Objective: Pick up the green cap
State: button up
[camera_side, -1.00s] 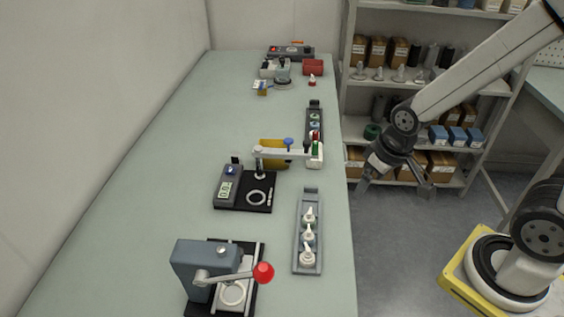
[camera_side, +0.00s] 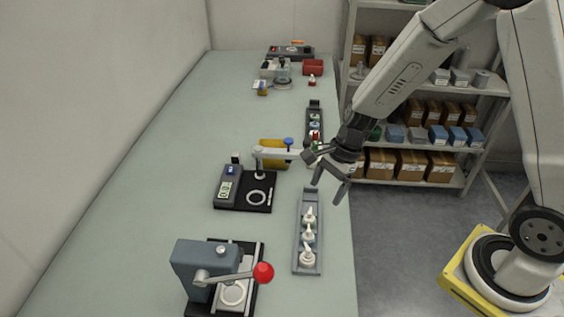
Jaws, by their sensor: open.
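The dark cap tray (camera_side: 314,112) stands near the right edge of the bench with several small coloured caps in a row. A red one (camera_side: 315,134) shows near its front end. A small bit of green, likely the green cap (camera_side: 316,146), shows just in front of the red one. My gripper partly hides it. My gripper (camera_side: 322,180) is open and empty.
A grey tray (camera_side: 307,267) with several white nozzle-topped pieces stands in front of my gripper. A black station with a lever (camera_side: 245,190) and a yellow block (camera_side: 272,153) stand to the left. A press with a red knob (camera_side: 207,270) is at the front. Shelves stand behind my arm.

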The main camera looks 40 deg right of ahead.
aim_at(312, 215)
jog(key=shift+w+a+f+m, duration=0.15)
jog(key=shift+w+f+m, duration=0.15)
jog(key=shift+m, duration=0.4)
jog(key=shift+x, duration=1.25)
jog(key=shift+a, duration=0.1)
jog(key=shift+a+x, duration=0.2)
jog(key=shift+x, duration=2.3)
jog(key=shift+s, duration=0.15)
jog(key=c, duration=0.9)
